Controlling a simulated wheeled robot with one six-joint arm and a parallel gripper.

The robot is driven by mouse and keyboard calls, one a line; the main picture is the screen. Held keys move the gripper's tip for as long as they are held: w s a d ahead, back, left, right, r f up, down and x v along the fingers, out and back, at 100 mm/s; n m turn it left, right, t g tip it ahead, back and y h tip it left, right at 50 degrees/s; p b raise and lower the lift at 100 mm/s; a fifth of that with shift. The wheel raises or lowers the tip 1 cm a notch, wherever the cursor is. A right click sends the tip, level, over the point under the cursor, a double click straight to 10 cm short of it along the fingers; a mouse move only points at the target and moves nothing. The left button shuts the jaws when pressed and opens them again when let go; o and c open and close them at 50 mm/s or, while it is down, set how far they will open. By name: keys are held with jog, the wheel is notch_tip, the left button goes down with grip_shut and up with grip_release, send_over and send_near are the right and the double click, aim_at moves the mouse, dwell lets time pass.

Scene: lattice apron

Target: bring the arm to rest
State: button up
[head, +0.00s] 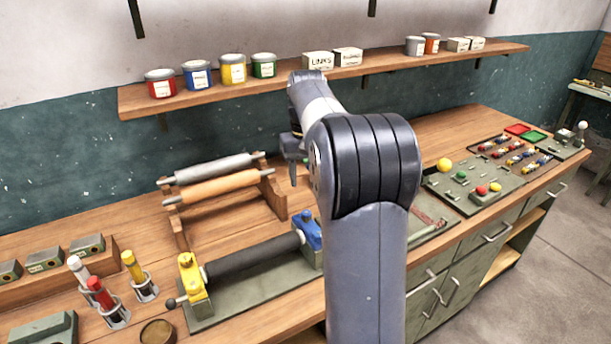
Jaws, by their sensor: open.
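My arm rises through the middle of the head view and bends away over the workbench (450,135). My gripper (292,168) shows only in part, to the left of the arm's big dark joint. It hangs above the bench near the right end of the roller rack, and a finger points down. The rest of the gripper is hidden behind my arm. I see nothing held in it.
A wooden rack (275,195) holds a grey roller (215,168) and a wooden roller (220,188). A dark roller (255,260) sits between yellow and blue blocks in front. A shelf (400,66) with cans and boxes runs behind my arm. Trays with coloured knobs (475,185) lie right.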

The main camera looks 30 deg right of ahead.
aim_at(307, 212)
jog(key=shift+f, duration=0.1)
notch_tip(307, 212, down, 11)
jog(key=shift+p, duration=0.6)
jog(key=shift+m, duration=0.5)
jog(key=shift+r+b, duration=0.3)
jog(key=shift+r, duration=0.5)
jog(key=shift+f, duration=0.1)
